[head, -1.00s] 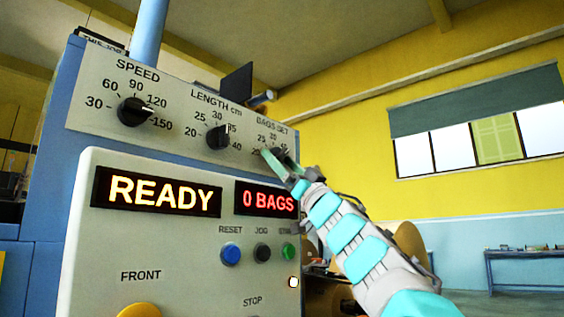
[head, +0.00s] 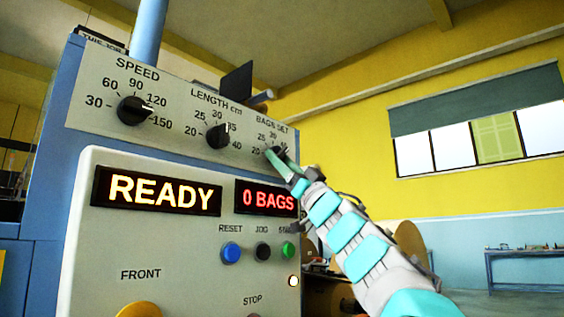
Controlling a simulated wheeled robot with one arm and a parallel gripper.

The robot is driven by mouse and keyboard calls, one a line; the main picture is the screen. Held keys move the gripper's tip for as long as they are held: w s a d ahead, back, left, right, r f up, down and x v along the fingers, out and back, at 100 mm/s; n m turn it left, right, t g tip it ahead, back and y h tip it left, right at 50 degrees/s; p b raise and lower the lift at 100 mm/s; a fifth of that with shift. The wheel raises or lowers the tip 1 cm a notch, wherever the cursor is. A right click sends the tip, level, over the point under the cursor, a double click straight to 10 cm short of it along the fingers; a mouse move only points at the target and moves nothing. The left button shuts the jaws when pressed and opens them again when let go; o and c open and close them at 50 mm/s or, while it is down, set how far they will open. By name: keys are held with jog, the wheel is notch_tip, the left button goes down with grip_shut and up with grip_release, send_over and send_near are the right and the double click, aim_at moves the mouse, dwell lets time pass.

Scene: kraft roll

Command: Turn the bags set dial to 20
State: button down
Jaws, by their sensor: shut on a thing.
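The BAGS SET dial (head: 281,151) is a dark knob at the right end of the pale upper panel, with numbers around it. My gripper (head: 275,155) reaches up from the lower right and is shut on this dial. Its green-grey fingers cover much of the knob, and I cannot tell which number the pointer faces. The 20 mark shows just left of the fingers, with 25 above it. The red display (head: 266,199) below reads 0 BAGS.
The LENGTH dial (head: 218,136) and SPEED dial (head: 133,110) sit to the left on the same panel. The READY display (head: 156,191) and blue RESET (head: 231,252), dark JOG and green buttons (head: 288,250) are below. Right of my arm is open room.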

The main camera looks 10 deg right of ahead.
jog(key=shift+n, duration=0.3)
jog(key=shift+w+d+r+n+g+y+p, duration=0.1)
jog(key=shift+d+r+n+g+y+p, duration=0.05)
jog(key=shift+n+g+y+p, duration=0.7)
jog(key=n+y+p, duration=0.1)
jog(key=n+g+p, duration=0.1)
jog(key=shift+w+d+n+g+y, duration=0.1)
jog(key=shift+w+n+g+y, duration=0.05)
jog(key=shift+n+g+y, duration=0.15)
jog(key=shift+d+f+n+g+y+p, duration=0.1)
jog(key=shift+n+g+y+p, duration=0.2)
jog(key=shift+n+g+y, duration=0.65)
jog(key=shift+f+n+g+y+p, duration=0.1)
jog(key=shift+n+g+y+p, duration=0.25)
jog(key=shift+n+g, duration=0.9)
jog(key=shift+n+g+y, duration=0.25)
jog(key=shift+n+g, duration=0.2)
jog(key=shift+n, duration=0.7)
jog(key=shift+n+g, duration=0.8)
jog(key=shift+n, duration=0.1)
jog(key=shift+r+y, duration=0.15)
jog(key=shift+y, duration=0.15)
